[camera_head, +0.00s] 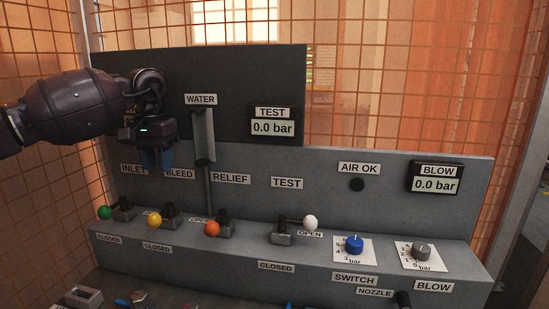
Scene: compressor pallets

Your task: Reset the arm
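My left arm comes in from the left, and its gripper (157,158) hangs in front of the upper left of the grey panel (400,165), above the INLET and BLEED labels. Its blue fingertips point down and touch no lever. Whether the fingers are apart or together cannot be made out. My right gripper is not in view.
Levers with green (104,212), yellow (154,220), orange (212,229) and white (311,222) knobs line the ledge. A blue knob (355,243) and a grey knob (420,251) sit to the right. Both displays read 0.0 bar. Orange mesh stands behind.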

